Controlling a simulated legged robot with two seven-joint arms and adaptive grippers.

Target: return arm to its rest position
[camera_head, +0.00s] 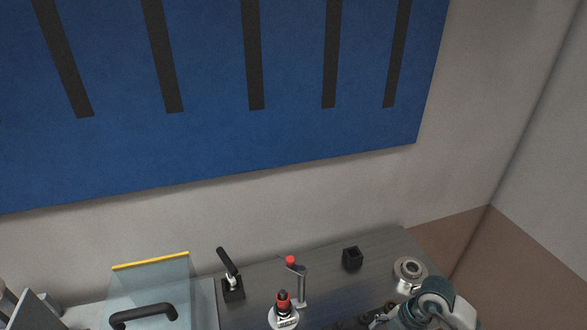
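My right arm comes in at the lower right corner, with white and dark teal links. Its gripper (380,318) is low at the bottom edge, above the dark grey table (325,278). The gripper is small, dark and partly cut off, so I cannot tell whether its fingers are open or shut, or whether it holds anything. My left gripper is not in view.
A silver round part (410,270) lies beside my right arm. A black square holder (352,258), a red-knobbed lever (299,285), a red-and-black piece (283,301) and a black lever stand (232,289) are on the table. A clear cover (150,285) stands left.

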